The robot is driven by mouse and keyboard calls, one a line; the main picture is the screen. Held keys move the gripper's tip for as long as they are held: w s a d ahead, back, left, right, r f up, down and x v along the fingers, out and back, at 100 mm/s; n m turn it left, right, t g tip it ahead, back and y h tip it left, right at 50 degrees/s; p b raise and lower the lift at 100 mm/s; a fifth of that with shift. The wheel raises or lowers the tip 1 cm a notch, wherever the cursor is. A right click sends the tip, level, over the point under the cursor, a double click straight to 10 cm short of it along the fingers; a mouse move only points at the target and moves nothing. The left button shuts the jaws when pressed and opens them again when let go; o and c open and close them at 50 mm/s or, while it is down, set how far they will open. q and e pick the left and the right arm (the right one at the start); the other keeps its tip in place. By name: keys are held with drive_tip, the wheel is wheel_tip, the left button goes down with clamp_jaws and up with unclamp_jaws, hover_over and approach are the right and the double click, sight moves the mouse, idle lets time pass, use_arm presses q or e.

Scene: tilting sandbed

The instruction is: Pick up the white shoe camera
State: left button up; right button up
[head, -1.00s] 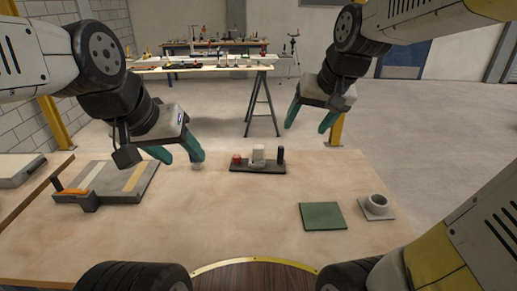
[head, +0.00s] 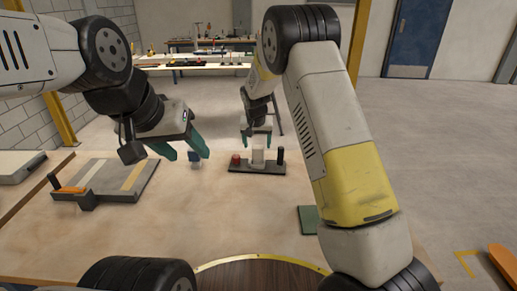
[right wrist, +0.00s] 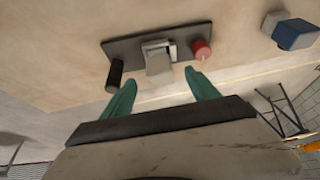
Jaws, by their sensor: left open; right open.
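The white shoe camera (head: 258,157) appears to be the pale upright block on a dark grey rack (head: 242,168), between a red knob-like piece (head: 235,160) and a black upright cylinder (head: 280,156). The right wrist view shows the white block (right wrist: 158,62) just beyond and between my green fingertips. My right gripper (head: 257,134) is open and empty, pointing down above the block.
A grey tray (head: 120,178) with an orange-handled part lies at the left of the table. A green mat (head: 308,219) is partly hidden behind my right arm. The table front between tray and mat is clear.

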sight(258, 148)
drive_tip(key=x, duration=0.7)
drive_tip(key=shift+w+d+f, duration=0.15)
drive_tip(key=shift+w, duration=0.25)
drive_tip(key=c, duration=1.4)
clamp_jaws()
